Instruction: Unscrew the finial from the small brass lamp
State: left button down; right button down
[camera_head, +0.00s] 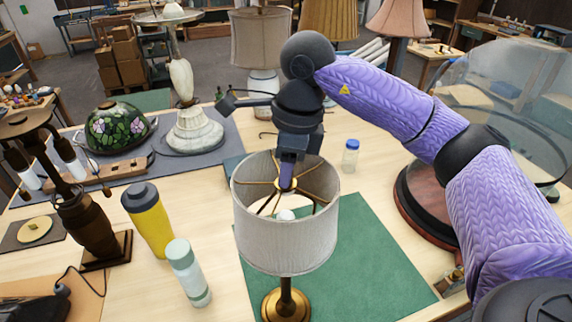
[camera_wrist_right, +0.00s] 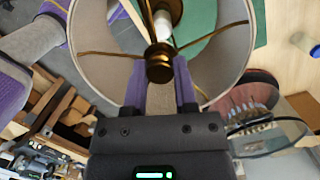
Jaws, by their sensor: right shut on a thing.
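The small brass lamp has a brass base (camera_head: 286,304) on the green mat and a pale grey drum shade (camera_head: 284,238). Brass spokes cross the shade's open top. My right gripper (camera_head: 285,183) reaches down from above to the centre of the spokes. In the right wrist view its purple fingers (camera_wrist_right: 161,88) are shut on the round brass finial (camera_wrist_right: 159,66) where the spokes meet. A white bulb (camera_wrist_right: 162,24) shows below it. The fingertips hide part of the finial in the head view. My left gripper is not in view.
A yellow bottle (camera_head: 149,222) and a pale green-capped bottle (camera_head: 188,272) stand left of the lamp. A small blue-capped jar (camera_head: 350,156) stands behind right. A glass dome on a round wooden base (camera_head: 425,215) is at the right. The green mat (camera_head: 375,265) is clear right of the lamp.

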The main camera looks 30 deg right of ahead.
jog(key=n+g, duration=0.1)
jog(key=n, duration=0.5)
jog(key=shift+n, duration=1)
